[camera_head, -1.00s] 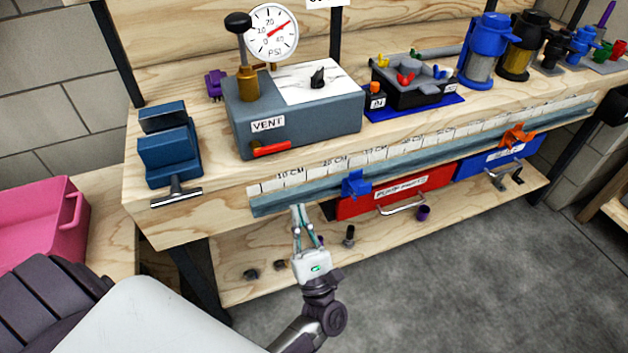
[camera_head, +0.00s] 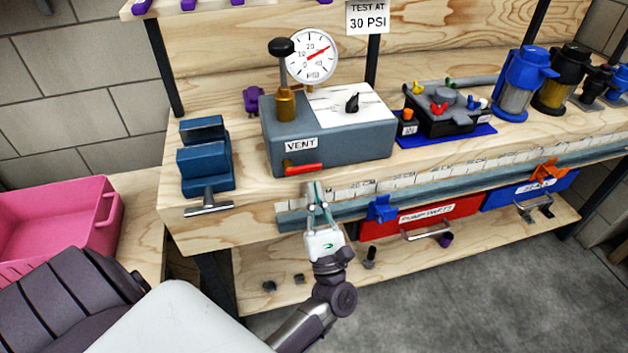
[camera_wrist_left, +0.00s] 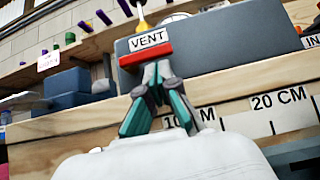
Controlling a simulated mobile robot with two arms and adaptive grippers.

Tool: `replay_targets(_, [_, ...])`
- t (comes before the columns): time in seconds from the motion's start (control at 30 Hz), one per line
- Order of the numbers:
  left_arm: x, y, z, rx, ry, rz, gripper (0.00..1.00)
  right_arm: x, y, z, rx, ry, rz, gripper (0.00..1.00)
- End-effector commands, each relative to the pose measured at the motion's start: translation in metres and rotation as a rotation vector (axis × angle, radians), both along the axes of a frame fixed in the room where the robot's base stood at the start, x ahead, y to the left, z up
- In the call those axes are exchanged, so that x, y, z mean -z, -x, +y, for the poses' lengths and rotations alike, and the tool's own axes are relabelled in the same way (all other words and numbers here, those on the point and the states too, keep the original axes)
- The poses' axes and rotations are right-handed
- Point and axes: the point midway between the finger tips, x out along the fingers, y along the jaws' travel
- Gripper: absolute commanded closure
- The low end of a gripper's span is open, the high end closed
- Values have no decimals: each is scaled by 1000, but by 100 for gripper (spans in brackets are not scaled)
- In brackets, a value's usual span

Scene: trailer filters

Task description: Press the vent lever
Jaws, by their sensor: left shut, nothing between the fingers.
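The vent lever (camera_head: 304,169) is a red bar low on the front of the grey pump test box (camera_head: 350,142), under the VENT label (camera_head: 301,145). My left gripper (camera_head: 315,187) is shut and empty, just below and in front of the lever in the head view. In the left wrist view the shut fingertips (camera_wrist_left: 158,72) overlap the lower edge of the red lever (camera_wrist_left: 145,54); I cannot tell whether they touch it. A gauge (camera_head: 312,55) on the box has a red needle. My right gripper is not in view.
A blue vise (camera_head: 205,160) stands left of the box, its handle over the bench edge. A ruler rail with a blue clamp (camera_head: 381,208) runs along the bench front. A black tray (camera_head: 445,112) sits to the right. A pink bin (camera_head: 55,225) is at left.

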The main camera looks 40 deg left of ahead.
Motion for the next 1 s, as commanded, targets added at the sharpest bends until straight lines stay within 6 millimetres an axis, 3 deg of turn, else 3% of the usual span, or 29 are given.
replay_targets(0.17, [-11,-7,8,1,0,-1,100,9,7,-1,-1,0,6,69])
replay_targets(0.63, [-11,-8,9,1,2,-3,100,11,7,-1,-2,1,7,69])
replay_targets(1.0, [-13,-8,18,0,32,-39,100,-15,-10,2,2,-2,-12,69])
